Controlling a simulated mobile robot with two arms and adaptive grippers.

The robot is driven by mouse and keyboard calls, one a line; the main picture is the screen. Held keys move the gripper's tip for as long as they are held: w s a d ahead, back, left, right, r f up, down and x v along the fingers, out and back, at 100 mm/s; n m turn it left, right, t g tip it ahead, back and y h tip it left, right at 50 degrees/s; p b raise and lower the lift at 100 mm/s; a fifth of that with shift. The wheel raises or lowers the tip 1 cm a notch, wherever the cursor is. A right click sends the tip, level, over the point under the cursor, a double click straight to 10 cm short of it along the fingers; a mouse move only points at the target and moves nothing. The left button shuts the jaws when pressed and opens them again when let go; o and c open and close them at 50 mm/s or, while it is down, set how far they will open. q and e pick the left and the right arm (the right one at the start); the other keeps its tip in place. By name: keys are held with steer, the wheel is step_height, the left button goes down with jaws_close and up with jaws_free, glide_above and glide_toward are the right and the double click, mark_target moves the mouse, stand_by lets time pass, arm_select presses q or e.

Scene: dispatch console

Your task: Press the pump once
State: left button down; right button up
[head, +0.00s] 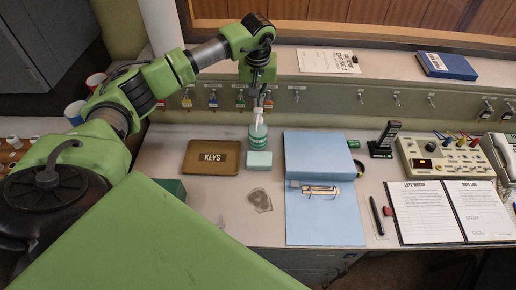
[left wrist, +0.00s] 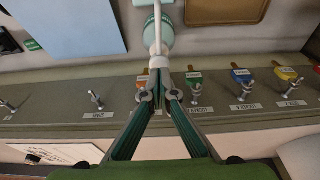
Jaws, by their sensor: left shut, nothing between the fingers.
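The pump is a teal bottle with a white pump head (head: 258,115). It stands upright on the desk behind a pale teal block (head: 258,160). My left gripper (head: 262,98) points down from above, just over the pump head. Its fingers are together with nothing between them. In the left wrist view the fingertips (left wrist: 158,82) are close to the white stem and nozzle of the pump (left wrist: 158,36). I cannot tell whether they touch it. My right gripper is not in view.
A brown KEYS tray (head: 190,168) lies left of the pump, and a blue clipboard folder (head: 320,210) lies to the right. Keys hang on hooks along the panel (head: 330,97) behind. A handset (head: 384,139) and a control box (head: 440,155) stand further right.

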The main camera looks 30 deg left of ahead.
arm_select(q)
steer(key=shift+r, duration=0.1)
step_height(320, 180, up, 6)
steer(key=p, duration=0.3)
steer(key=shift+p, duration=0.35)
